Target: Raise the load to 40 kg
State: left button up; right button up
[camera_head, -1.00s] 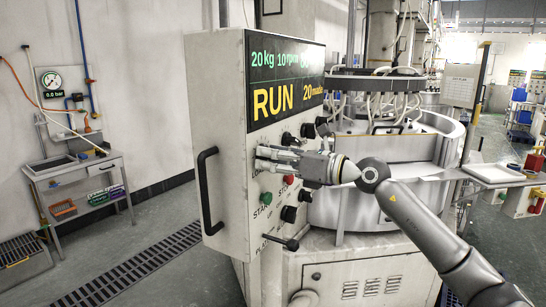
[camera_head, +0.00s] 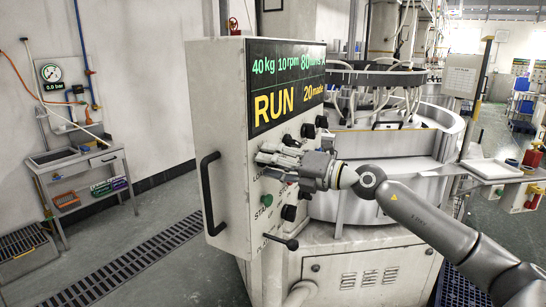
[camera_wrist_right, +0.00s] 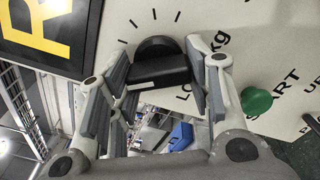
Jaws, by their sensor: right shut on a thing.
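The control cabinet's display (camera_head: 286,84) reads 40 kg, 10 rpm and RUN, with 20 made in yellow. My right gripper (camera_head: 263,158) is at the cabinet's front panel, below the display. In the right wrist view, the black load knob (camera_wrist_right: 158,66) sits between the two fingers of my right gripper (camera_wrist_right: 157,75), which is shut on it. Tick marks surround the knob, and a partly covered label with "kg" is beside it. In the head view the gripper hides the knob. My left gripper is out of view.
A green start button (camera_head: 267,199) is just below the gripper; it also shows in the wrist view (camera_wrist_right: 257,103). More black knobs (camera_head: 308,130) are above right. A black handle (camera_head: 208,193) and a lever (camera_head: 283,241) stick out of the cabinet. A side bench (camera_head: 85,165) stands left.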

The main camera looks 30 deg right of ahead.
jog(key=shift+r+m, duration=0.1)
jog(key=shift+m, duration=0.3)
jog(key=o, duration=1)
jog(key=shift+d, duration=0.1)
jog(key=shift+v, duration=6)
